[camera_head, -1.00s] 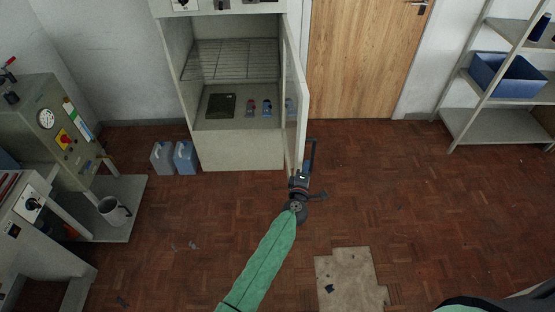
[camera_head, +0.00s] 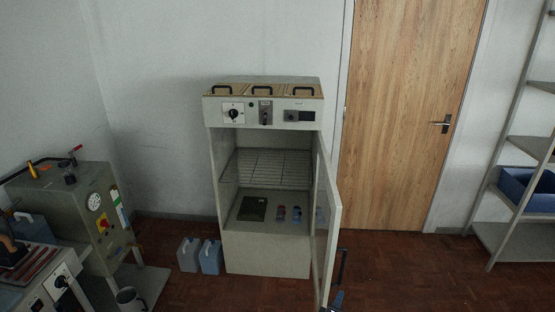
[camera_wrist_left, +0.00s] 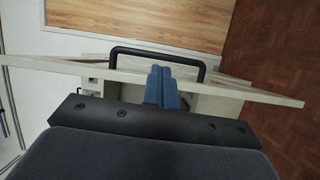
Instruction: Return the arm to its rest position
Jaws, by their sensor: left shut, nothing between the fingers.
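My left gripper (camera_head: 336,301) shows at the bottom edge of the head view, beside the lower part of the open cabinet door (camera_head: 328,230). Its two blue fingers (camera_wrist_left: 161,80) are together and empty in the left wrist view. The fingertips are close to the black bar handle (camera_wrist_left: 158,50) on the door; I cannot tell whether they touch it. The handle also shows in the head view (camera_head: 342,266). Most of my left arm is below the head view. My right gripper is not in view.
The grey cabinet (camera_head: 265,255) stands open with a wire rack (camera_head: 265,167), a dark tray (camera_head: 252,208) and small bottles inside. Two canisters (camera_head: 199,255) stand on its left. A bench machine (camera_head: 75,200) is at left, shelving (camera_head: 500,236) at right. Floor before the wooden door (camera_head: 400,120) is clear.

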